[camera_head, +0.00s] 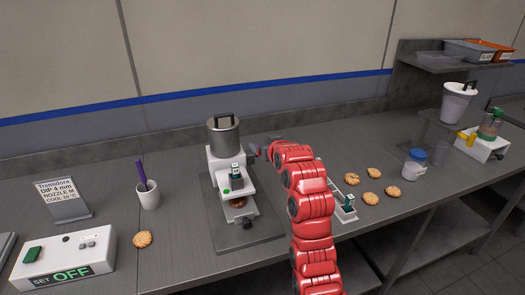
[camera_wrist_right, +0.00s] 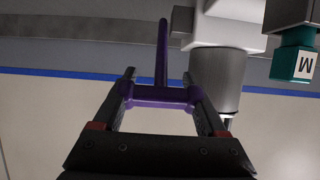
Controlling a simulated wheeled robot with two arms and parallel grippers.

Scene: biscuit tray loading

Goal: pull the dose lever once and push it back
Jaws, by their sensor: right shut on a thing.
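The white dosing machine (camera_head: 217,165) with its steel hopper (camera_head: 223,138) stands upright on a grey base plate, right of the cup in the head view. My right gripper (camera_head: 259,150) is at the machine's right side. In the right wrist view, my right gripper (camera_wrist_right: 160,80) is shut on the crossbar of the purple dose lever (camera_wrist_right: 160,97), whose stem runs between the fingers. A teal block marked M (camera_wrist_right: 296,64) is at the right there. My left gripper is not in view.
A cup with a purple tool (camera_head: 148,195), a loose biscuit (camera_head: 143,239) and a control box reading OFF (camera_head: 65,258) are at left. A shelf (camera_head: 428,64) stands at the back right.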

